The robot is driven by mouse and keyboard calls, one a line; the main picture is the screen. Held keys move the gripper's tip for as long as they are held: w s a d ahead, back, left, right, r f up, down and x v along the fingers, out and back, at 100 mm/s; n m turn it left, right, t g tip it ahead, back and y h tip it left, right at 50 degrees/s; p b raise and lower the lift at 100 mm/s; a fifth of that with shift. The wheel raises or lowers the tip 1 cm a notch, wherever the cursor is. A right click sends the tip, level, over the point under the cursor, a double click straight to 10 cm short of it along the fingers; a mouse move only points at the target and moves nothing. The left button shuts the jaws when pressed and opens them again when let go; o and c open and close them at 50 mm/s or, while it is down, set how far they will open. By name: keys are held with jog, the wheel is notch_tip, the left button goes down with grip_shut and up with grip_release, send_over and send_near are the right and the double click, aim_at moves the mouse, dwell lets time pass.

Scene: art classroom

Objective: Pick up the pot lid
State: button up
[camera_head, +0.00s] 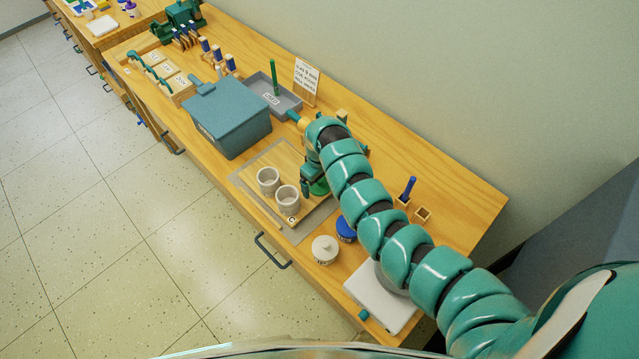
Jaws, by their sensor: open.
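My gripper (309,190) is open and points down over the right part of a wooden board (262,160) with a grey edge. A green round piece (321,187) shows just beside and under the gripper, partly hidden by it; I cannot tell if they touch. Two white open pots (268,181) stand on the board left of the gripper, the nearer one (287,198) marked with a letter. In front of the board stands a white round piece with a knob on top (324,244), like a lidded pot. A blue round one (346,231) is beside it, partly behind my arm.
A large blue-grey box (228,116) stands left of the board, with a grey tray (284,101) behind it. A white slab (376,306) lies at the near end. Small wooden holders (423,214) stand right of my arm. The back right tabletop (465,190) is clear.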

jog(key=c, duration=1.1)
jog(key=shift+r, duration=0.1)
